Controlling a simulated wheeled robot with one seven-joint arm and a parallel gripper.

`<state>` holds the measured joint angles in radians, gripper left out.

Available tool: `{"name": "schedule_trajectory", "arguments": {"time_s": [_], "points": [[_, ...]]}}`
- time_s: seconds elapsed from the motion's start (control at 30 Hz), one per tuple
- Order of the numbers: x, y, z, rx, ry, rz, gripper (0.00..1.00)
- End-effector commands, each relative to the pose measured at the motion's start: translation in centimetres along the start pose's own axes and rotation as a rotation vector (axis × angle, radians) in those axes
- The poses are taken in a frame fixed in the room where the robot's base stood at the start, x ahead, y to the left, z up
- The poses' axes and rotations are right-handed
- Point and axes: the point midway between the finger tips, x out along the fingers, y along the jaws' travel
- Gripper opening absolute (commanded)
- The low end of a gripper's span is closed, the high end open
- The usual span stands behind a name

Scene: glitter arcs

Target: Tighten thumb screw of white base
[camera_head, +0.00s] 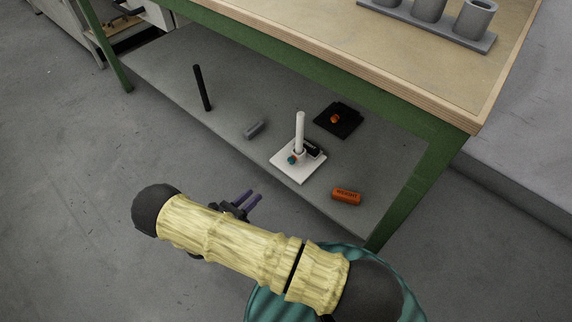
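The white base (289,173) is a flat square plate on the lower shelf of the green-framed bench. A white post (300,132) stands upright on it. A small blue-teal part (292,160), which looks like the thumb screw, sits at the post's foot, with a dark part just right of it. How tight it is cannot be told. My gripper (251,202) is left of and nearer than the white base, in front of the shelf edge and apart from it. Its two purple-blue fingers show a gap between them, and nothing is seen held.
On the shelf (225,135) are a black rod (202,88), a grey block (255,130), a black base (345,127) with an orange part, and an orange block (346,196). The bench top (330,28) overhangs the shelf. A green leg (412,180) stands at right.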

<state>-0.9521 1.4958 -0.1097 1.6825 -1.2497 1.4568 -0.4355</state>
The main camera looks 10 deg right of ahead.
Motion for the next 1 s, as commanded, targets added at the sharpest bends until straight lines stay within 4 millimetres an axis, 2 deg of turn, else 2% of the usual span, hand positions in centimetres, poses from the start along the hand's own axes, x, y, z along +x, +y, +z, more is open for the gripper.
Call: {"name": "schedule_trajectory", "arguments": {"time_s": [0.27, 1.0], "points": [[3.0, 0.0, -0.3, -0.001, 0.003, -0.005, 0.34], [15.8, 0.1, -0.4, 0.003, 0.003, -0.005, 0.34]]}}
